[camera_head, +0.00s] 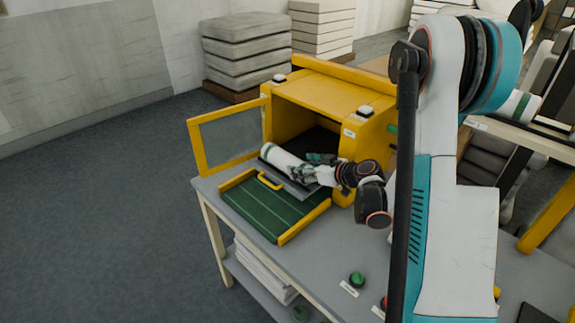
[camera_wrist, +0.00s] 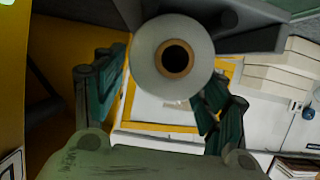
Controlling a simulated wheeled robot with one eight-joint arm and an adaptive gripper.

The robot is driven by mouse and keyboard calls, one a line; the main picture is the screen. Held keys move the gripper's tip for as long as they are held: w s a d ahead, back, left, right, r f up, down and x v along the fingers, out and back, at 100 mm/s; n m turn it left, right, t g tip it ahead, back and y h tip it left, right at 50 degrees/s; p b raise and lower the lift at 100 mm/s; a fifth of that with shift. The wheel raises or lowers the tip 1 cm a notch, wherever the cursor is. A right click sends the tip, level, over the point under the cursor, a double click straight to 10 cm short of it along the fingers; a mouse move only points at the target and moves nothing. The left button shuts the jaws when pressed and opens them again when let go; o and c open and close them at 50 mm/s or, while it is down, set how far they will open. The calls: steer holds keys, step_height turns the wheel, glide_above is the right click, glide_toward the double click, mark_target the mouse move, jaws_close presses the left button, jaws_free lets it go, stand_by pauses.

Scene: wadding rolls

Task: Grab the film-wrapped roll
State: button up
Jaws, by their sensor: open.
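The film-wrapped roll (camera_head: 279,157) is a white cylinder lying at the mouth of a yellow machine, over a grey plate. In the wrist view the roll (camera_wrist: 149,57) shows end-on, with a brown core around a dark hole. My gripper (camera_head: 304,172) is at the roll's right end in the head view. In the wrist view my gripper (camera_wrist: 165,82) is open, with one dark green finger at the left of the roll's end and one at its lower right. Whether the fingers touch the roll cannot be told.
The yellow machine (camera_head: 325,90) stands open on a grey table (camera_head: 325,262), its framed door (camera_head: 228,137) swung out left. A grey plate (camera_head: 298,192) with a yellow handle and a green bed (camera_head: 262,213) lie in front. A green button (camera_head: 357,279) sits nearer.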

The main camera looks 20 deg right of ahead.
mark_target(287, 163)
steer(key=b+x, duration=0.1)
steer(key=x, duration=0.4)
steer(key=shift+a+b, duration=0.15)
steer(key=shift+b, duration=0.15)
steer(key=shift+s, duration=0.1)
steer(key=c, duration=0.9)
